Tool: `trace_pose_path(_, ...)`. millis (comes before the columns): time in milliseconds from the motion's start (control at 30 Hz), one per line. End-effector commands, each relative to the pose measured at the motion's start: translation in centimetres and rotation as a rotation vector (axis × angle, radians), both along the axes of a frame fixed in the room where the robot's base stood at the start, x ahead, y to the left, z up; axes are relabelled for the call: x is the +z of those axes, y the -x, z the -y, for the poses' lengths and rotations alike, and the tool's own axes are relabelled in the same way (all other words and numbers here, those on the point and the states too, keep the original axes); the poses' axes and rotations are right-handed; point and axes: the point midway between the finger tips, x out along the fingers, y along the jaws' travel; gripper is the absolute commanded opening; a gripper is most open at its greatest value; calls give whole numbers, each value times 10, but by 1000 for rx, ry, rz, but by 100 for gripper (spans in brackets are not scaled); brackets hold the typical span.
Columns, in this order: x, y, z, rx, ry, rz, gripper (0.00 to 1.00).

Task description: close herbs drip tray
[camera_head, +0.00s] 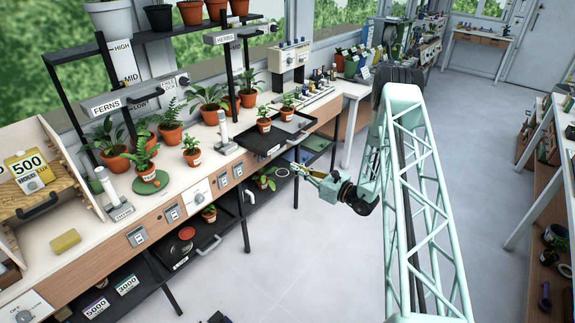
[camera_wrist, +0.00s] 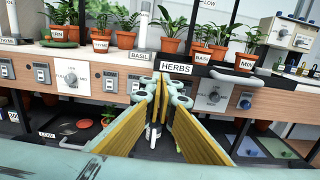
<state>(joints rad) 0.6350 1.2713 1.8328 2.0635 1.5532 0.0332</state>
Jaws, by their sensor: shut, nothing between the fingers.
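The herbs drip tray (camera_head: 262,146) is a shallow black tray on the bench, with its front part jutting past the bench's front edge. Potted herbs stand on it. In the wrist view its front carries a HERBS label (camera_wrist: 176,68), with a grey handle (camera_wrist: 235,76) to the right. My gripper (camera_head: 294,167) is in front of and below the tray in the head view. In the wrist view my gripper (camera_wrist: 163,82) has its tips together, just below the HERBS label. Nothing is held. I cannot tell whether the tips touch the tray.
A basil pot (camera_head: 264,125) and a mint pot (camera_head: 287,100) stand near the tray's back. The wooden bench front holds dials and switches. A lower black shelf (camera_head: 205,237) juts out below.

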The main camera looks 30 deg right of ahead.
Motion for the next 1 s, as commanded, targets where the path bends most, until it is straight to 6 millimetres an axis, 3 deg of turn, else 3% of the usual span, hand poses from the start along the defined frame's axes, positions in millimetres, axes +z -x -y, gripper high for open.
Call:
trace_pose_path(267, 0, -20, -11, 2, 1, 0, 0)
trace_pose_path(1000, -1, -104, -50, 1, 1, 0, 0)
